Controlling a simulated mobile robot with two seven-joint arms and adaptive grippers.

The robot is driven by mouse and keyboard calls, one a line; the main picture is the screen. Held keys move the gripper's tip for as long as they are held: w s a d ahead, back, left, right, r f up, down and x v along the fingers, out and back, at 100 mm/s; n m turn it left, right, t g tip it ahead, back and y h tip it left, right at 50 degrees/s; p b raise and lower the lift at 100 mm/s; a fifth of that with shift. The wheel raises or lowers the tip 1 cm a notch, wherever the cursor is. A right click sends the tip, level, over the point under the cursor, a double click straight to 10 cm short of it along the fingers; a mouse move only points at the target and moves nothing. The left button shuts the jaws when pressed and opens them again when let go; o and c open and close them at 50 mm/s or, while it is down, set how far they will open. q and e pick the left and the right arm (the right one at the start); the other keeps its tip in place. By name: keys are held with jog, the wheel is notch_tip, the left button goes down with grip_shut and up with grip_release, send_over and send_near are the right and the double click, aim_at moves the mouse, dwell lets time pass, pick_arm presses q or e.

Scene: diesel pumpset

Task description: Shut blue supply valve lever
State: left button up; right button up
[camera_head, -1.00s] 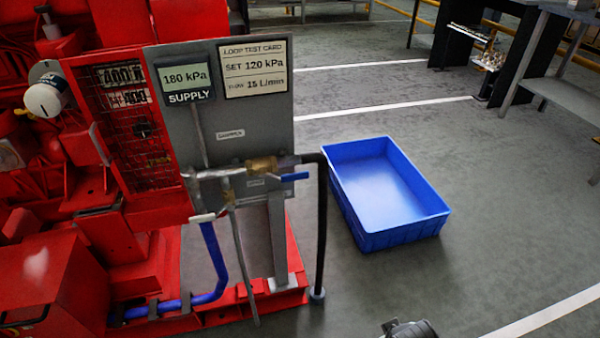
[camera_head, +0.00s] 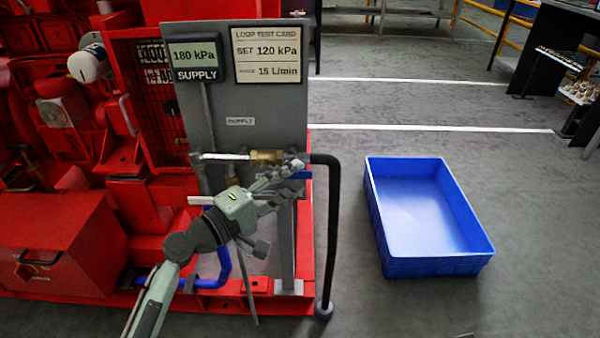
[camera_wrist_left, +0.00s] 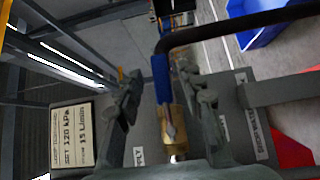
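The blue lever (camera_wrist_left: 161,78) lies along the brass valve (camera_wrist_left: 172,128) in the left wrist view, in line with the pipe. In the head view the brass valve (camera_head: 266,157) sits on the horizontal pipe, and only a bit of the blue lever (camera_head: 302,174) shows behind my fingers. My left gripper (camera_head: 284,178) is in front of the valve. In the left wrist view my left gripper (camera_wrist_left: 165,98) has its fingers apart, one on each side of the lever. I cannot tell whether a finger touches it. My right gripper is out of view.
A grey panel (camera_head: 222,104) behind the valve carries a 180 kPa supply gauge (camera_head: 197,57) and a loop test card (camera_head: 268,53). A black hose (camera_head: 333,225) drops at the right. A blue crate (camera_head: 433,266) stands on open floor. Red machinery fills the left.

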pick_arm(q)
jog(key=shift+x, duration=1.4)
grip_shut()
jog(key=shift+f, duration=0.1)
